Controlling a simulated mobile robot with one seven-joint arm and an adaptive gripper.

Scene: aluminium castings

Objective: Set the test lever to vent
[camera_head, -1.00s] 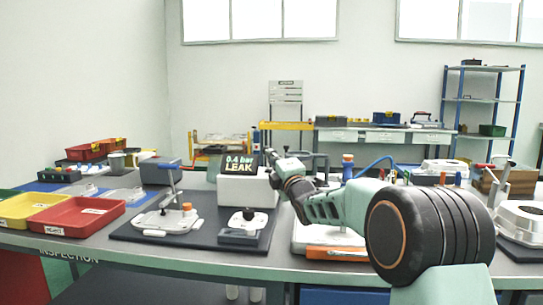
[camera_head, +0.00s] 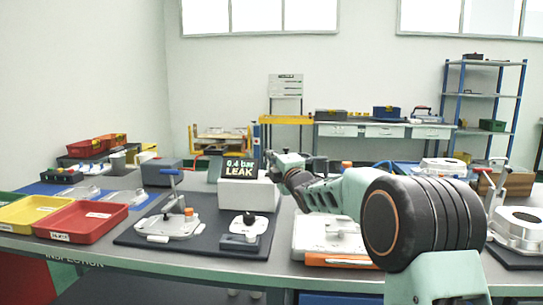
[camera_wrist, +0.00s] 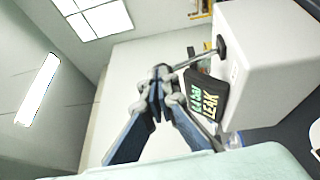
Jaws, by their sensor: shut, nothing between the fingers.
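The white test box (camera_head: 247,192) stands on the bench in the head view, with a dark display (camera_head: 240,169) reading "0.4 bar LEAK". In the wrist view the box (camera_wrist: 270,65) fills the upper right, and the display (camera_wrist: 206,97) shows tilted. A thin lever (camera_wrist: 198,58) runs from a black hub on the box face toward my fingertips. My gripper (camera_wrist: 160,74) is shut and empty, its tips close to the lever's free end; I cannot tell whether they touch. In the head view my gripper (camera_head: 281,160) is beside the display, and the lever is not clear there.
Red (camera_head: 80,221) and yellow (camera_head: 25,212) trays lie further left. A white casting fixture (camera_head: 330,240) sits below my arm.

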